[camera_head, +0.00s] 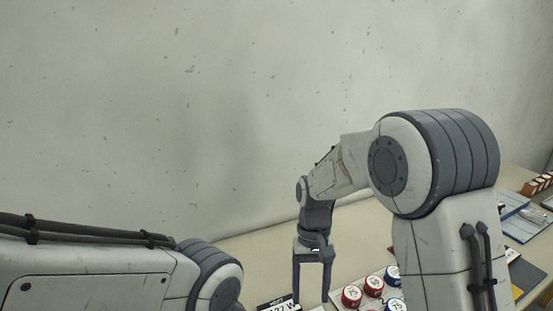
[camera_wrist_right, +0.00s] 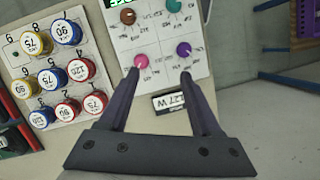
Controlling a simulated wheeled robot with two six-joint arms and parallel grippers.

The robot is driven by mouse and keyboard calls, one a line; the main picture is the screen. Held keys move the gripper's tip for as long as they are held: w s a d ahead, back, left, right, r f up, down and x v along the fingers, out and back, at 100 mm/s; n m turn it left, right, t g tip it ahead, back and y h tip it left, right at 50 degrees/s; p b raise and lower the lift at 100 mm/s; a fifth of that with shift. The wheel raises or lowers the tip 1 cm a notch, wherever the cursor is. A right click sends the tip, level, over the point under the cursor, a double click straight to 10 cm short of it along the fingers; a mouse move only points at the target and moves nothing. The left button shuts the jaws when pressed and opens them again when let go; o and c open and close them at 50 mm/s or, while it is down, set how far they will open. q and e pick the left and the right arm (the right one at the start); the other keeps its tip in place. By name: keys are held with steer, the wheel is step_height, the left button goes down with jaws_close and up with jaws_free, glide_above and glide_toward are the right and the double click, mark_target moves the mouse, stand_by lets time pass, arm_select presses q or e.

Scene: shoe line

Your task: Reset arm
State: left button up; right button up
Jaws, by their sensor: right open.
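My right gripper (camera_head: 311,279) points down over the table (camera_head: 262,245) in the head view. Its two fingers are apart with nothing between them. In the right wrist view the right gripper (camera_wrist_right: 158,75) is open, its tips over the lower edge of a white panel (camera_wrist_right: 146,42) with brown, teal, pink and purple knobs. I cannot tell the height between tips and panel. My left arm shows at the lower left of the head view, but its gripper is out of the picture.
A board (camera_wrist_right: 18,62) holds several red, blue and yellow round weights beside the panel; its red weights (camera_head: 352,296) also show in the head view. A label reading 127 W (camera_wrist_right: 171,102) lies near the panel. Blue clipboards (camera_head: 521,226) lie at the right. A wall (camera_head: 150,110) stands behind.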

steer(key=s+a+r+n+t, duration=0.1)
steer(key=s+r+n, duration=0.1)
steer(key=s, duration=0.7)
steer(key=s+a+r+n+t, duration=0.2)
steer(key=s+n, duration=0.3)
steer(key=s, duration=0.5)
steer(key=shift+s+a+r+y, duration=0.3)
steer(key=shift+r+y, duration=0.1)
steer(key=shift+r, duration=0.45)
